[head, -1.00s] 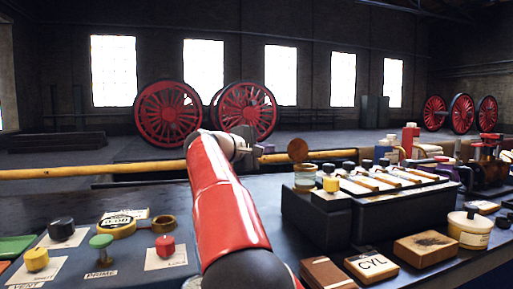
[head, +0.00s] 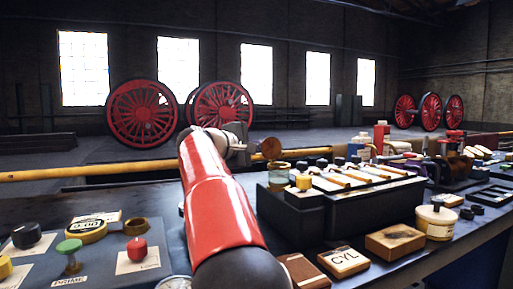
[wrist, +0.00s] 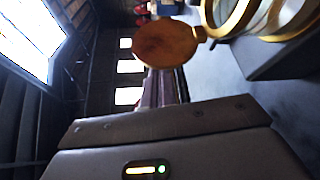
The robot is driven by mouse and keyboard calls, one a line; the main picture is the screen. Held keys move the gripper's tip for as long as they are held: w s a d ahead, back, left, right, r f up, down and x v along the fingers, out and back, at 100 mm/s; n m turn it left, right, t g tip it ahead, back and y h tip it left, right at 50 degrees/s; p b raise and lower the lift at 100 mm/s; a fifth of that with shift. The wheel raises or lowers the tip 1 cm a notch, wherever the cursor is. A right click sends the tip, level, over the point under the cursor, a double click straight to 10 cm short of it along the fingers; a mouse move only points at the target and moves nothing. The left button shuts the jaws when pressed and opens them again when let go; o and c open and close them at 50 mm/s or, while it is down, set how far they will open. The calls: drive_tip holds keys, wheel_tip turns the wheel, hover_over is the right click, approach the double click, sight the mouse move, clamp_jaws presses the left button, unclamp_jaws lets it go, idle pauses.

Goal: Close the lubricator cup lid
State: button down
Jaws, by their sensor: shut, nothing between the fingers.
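The lubricator cup (head: 278,172) stands at the left end of a dark box on the bench, in the head view. Its round brown lid (head: 271,148) is open and stands up above the rim. My gripper (head: 252,149) is shut and empty, just left of the lid; I cannot tell whether it touches. In the wrist view the lid (wrist: 165,44) shows as a brown disc with a small tab, beyond the grey gripper body. The cup's brass rim (wrist: 236,18) is at the upper right there, partly cut off.
The dark box (head: 340,208) carries a row of wooden-handled parts and dark knobs. A CYL block (head: 343,261), a brown block (head: 394,241) and a cream tin (head: 436,221) stand in front. A yellow rail (head: 90,171) runs behind.

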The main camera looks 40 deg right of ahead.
sight(270, 140)
drive_tip(key=shift+s+a+r+m+h+b, duration=0.15)
drive_tip(key=shift+s+m+h+b, duration=0.25)
drive_tip(key=shift+b, duration=0.7)
drive_tip(key=s+m+b, duration=0.1)
drive_tip(key=b, duration=0.2)
drive_tip(key=s+r+m+h+b, duration=0.1)
drive_tip(key=m+b, duration=0.1)
drive_tip(key=b, duration=0.1)
drive_tip(key=shift+s+a+r+t, duration=0.1)
drive_tip(key=shift+a+t, duration=0.1)
drive_tip(key=shift+t, duration=0.1)
drive_tip(key=shift+s+a+m+h+b, duration=0.2)
drive_tip(key=shift+s+m+h+b, duration=0.4)
drive_tip(key=shift+m+b, duration=0.3)
drive_tip(key=s+b, duration=0.2)
drive_tip(key=shift+s+a+f+b, duration=0.3)
drive_tip(key=shift+b, duration=0.05)
drive_tip(key=shift+s+a+f+b, duration=0.15)
drive_tip(key=shift+s+f+b, duration=0.55)
drive_tip(key=shift+b, duration=0.25)
drive_tip(key=shift+s, duration=0.15)
